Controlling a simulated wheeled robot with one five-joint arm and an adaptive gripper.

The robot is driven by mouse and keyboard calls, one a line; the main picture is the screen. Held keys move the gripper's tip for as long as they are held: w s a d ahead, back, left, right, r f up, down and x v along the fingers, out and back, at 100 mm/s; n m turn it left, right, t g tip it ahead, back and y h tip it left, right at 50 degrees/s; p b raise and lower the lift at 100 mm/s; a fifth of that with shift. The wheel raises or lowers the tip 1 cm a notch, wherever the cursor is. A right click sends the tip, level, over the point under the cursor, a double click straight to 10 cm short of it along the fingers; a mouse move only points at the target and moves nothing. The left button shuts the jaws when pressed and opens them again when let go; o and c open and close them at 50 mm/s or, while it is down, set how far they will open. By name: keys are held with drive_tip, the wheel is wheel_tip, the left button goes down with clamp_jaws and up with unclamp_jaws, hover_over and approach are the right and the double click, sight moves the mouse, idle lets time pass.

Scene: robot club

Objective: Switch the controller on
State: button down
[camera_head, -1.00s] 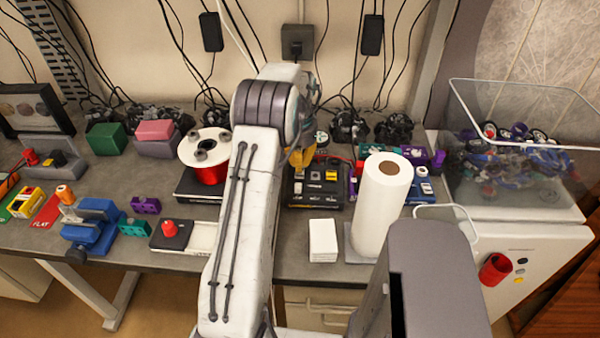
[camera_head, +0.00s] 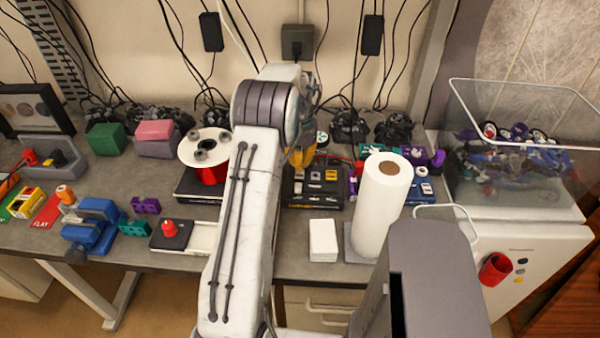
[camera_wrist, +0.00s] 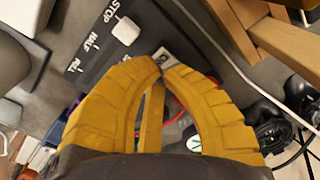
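The controller is a dark box (camera_head: 325,192) on the bench, right of my arm in the head view, with small light and yellow controls on top. In the wrist view its dark panel (camera_wrist: 95,65) shows the words STOP, HALF and FULL, with a white knob (camera_wrist: 126,31) near STOP. My gripper (camera_wrist: 160,62) has yellow fingers whose tips meet in the wrist view. A small pale fitting (camera_wrist: 168,57) lies just past the tips; I cannot tell whether they touch it. In the head view my gripper (camera_head: 300,157) is over the controller's back left, partly hidden by my arm.
A paper roll (camera_head: 382,212) stands right of the controller, with a white stack (camera_head: 323,241) in front. A red wire spool (camera_head: 208,172) is at left. A clear bin (camera_head: 520,190) of parts stands at far right. Black cables hang along the wall.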

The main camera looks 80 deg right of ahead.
sight(300, 175)
drive_tip(key=shift+f+b, duration=1.2)
drive_tip(key=shift+f, duration=0.55)
idle(1.0)
drive_tip(key=shift+r, duration=0.1)
drive_tip(key=shift+r+p, duration=2.85)
drive_tip(key=shift+r, duration=0.6)
